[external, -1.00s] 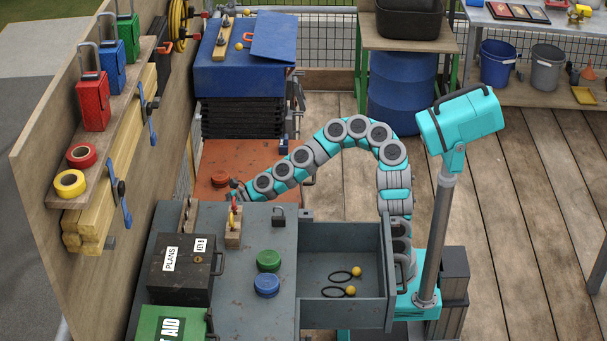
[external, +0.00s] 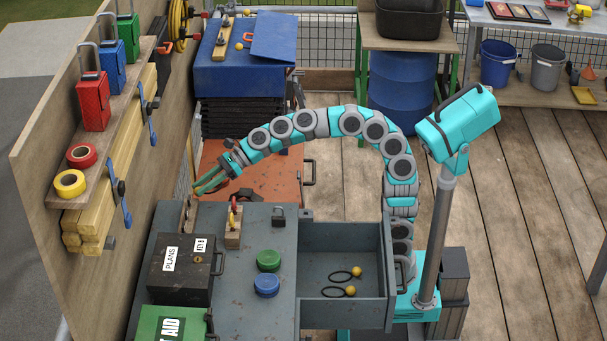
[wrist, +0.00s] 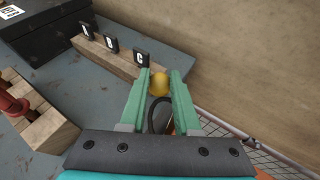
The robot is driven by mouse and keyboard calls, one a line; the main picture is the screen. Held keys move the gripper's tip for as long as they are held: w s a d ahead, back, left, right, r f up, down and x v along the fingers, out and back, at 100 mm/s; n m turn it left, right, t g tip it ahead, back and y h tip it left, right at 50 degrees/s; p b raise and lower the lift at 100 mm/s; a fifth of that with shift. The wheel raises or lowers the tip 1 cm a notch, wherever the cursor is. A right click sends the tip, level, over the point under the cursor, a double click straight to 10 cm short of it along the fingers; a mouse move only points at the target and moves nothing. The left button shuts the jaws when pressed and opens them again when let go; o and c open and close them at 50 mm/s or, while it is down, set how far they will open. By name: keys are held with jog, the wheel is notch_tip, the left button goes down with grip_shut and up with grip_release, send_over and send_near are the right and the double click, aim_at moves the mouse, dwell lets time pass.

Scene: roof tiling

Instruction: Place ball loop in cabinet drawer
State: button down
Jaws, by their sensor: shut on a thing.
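My gripper (external: 205,184) is shut on a ball loop, above the far left corner of the grey cabinet (external: 235,290). In the wrist view the yellow ball (wrist: 160,83) of this ball loop sits between my gripper's green fingers (wrist: 160,92), and its black loop hangs below the ball. The cabinet drawer (external: 318,262) is pulled open on the right side. Two other ball loops (external: 346,273) (external: 340,291) lie inside it. My gripper is well to the left of the drawer.
A wooden block with labels A, B and C (wrist: 115,58) stands at the cabinet's left edge. A padlock (external: 278,216), a wooden block with a red item (external: 233,240), green and blue discs (external: 268,261) and a black box (external: 182,267) occupy the top. A wooden wall (external: 120,130) rises at left.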

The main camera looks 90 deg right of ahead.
jog(key=s+a+r+n+g+y, duration=0.1)
jog(key=s+a+r+n+y, duration=0.15)
jog(key=a+r, duration=0.45)
jog(key=n+g+y+b, duration=0.1)
jog(key=n+g+y, duration=0.3)
jog(key=n+g, duration=0.25)
send_over(240, 270)
jog(key=shift+g, duration=0.25)
notch_tip(240, 270, down, 4)
jog(key=shift+d+f, duration=0.1)
jog(key=shift+a+f+b, duration=0.2)
jog(key=shift+f+b, duration=0.2)
jog(key=shift+f, duration=0.25)
notch_tip(240, 270, down, 5)
jog(key=b, duration=0.5)
jog(key=shift+r, duration=0.3)
